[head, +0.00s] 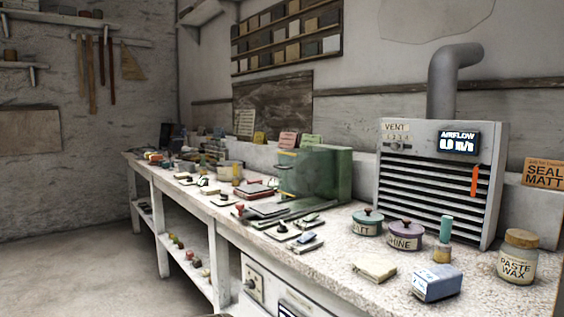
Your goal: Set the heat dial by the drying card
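Under the bench front, a pale panel (253,284) carries what looks like a round dial; its setting is too small to read. A dark display (297,309) beside it is cut by the bottom edge. I cannot tell which card is the drying card. A pale lined card (244,122) stands at the back of the bench, and yellow (259,139), pink (288,140) and green (310,141) cards stand nearer; their writing is unreadable. Neither of my grippers is in view.
A grey vent unit (438,190) has a VENT knob marked 1 to 4 and reads AIRFLOW 0.0 m/s. A teal pot (367,223), a purple pot (406,235) and a PASTE WAX jar (517,262) crowd the bench's right end. Floor (90,275) at left is clear.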

